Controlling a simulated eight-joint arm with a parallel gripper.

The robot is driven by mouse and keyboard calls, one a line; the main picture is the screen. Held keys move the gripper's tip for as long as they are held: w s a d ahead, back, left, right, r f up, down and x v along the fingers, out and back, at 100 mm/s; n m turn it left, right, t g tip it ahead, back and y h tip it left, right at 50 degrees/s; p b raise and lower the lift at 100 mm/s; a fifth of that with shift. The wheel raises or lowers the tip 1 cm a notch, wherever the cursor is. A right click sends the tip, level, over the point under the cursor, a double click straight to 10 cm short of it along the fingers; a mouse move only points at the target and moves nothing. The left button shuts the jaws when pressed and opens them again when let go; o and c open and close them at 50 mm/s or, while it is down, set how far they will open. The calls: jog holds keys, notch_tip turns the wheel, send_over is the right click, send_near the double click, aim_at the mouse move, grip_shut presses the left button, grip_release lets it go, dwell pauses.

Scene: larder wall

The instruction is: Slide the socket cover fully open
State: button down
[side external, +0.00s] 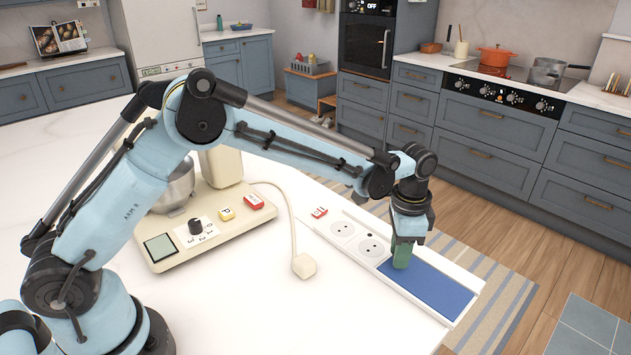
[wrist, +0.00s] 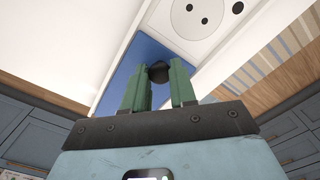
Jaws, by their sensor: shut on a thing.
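The socket cover (side external: 436,289) is a flat blue panel in a white socket strip (side external: 330,225) on the white counter. It lies at the strip's right end in the side view, close to the end border. Two round sockets (side external: 372,248) show uncovered to its left. My gripper (side external: 402,262) stands over the cover's left part, green fingers pointing down. In the wrist view, my gripper (wrist: 158,78) is shut on a black knob (wrist: 158,71) on the blue cover (wrist: 127,62). One socket (wrist: 202,14) shows beyond it. The fingers hide the knob in the side view.
A cream appliance base (side external: 180,245) with a metal bowl (side external: 176,188) stands left of the strip. Its cord ends in a loose plug (side external: 304,266) on the counter. A small red switch block (side external: 319,212) sits near the strip's far end. The counter's edge runs close behind the strip.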

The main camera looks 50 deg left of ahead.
jog(key=c, duration=0.9)
grip_release()
jog(key=shift+c, duration=0.2)
notch_tip(320, 180, up, 12)
jog(key=shift+a+r, duration=0.1)
jog(key=s+a+r+n+t, duration=0.4)
jog(key=s+a+n+t, duration=0.15)
jog(key=s+a, duration=0.7)
jog(key=s+a+f+n+t, duration=0.1)
jog(key=s+a+f+n, duration=0.1)
jog(key=s, duration=0.4)
notch_tip(320, 180, down, 2)
jog(key=shift+s+a+f+n+t, duration=0.1)
jog(key=shift+s+a+n+t, duration=0.2)
jog(key=shift+n, duration=0.45)
